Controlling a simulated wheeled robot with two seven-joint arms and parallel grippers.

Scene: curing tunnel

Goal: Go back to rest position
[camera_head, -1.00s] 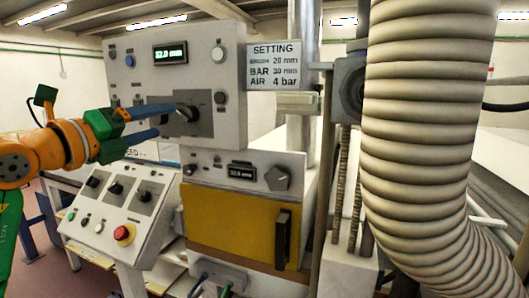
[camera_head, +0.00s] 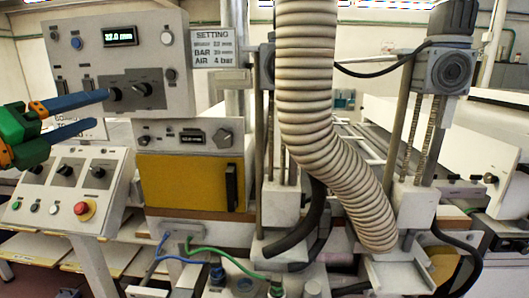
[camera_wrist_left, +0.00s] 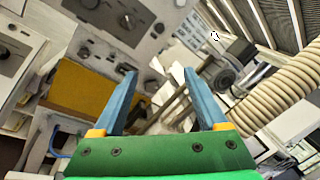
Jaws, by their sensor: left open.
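My left gripper (camera_head: 90,115) comes in from the left in the head view. Its two blue fingers are apart with nothing between them. The fingers also show in the left wrist view (camera_wrist_left: 158,72), spread and empty. The upper finger's tip appears near the left knob (camera_head: 115,93) of the upper control panel (camera_head: 150,50); whether they touch I cannot tell. The panel's display (camera_head: 121,36) is lit. My right gripper is not in any view.
A yellow door (camera_head: 182,183) with a black handle sits below the panel. A sloped console (camera_head: 65,180) with a red button (camera_head: 84,210) stands at the lower left. A ribbed hose (camera_head: 308,80) hangs at centre. Blue and green cables (camera_head: 205,250) run below.

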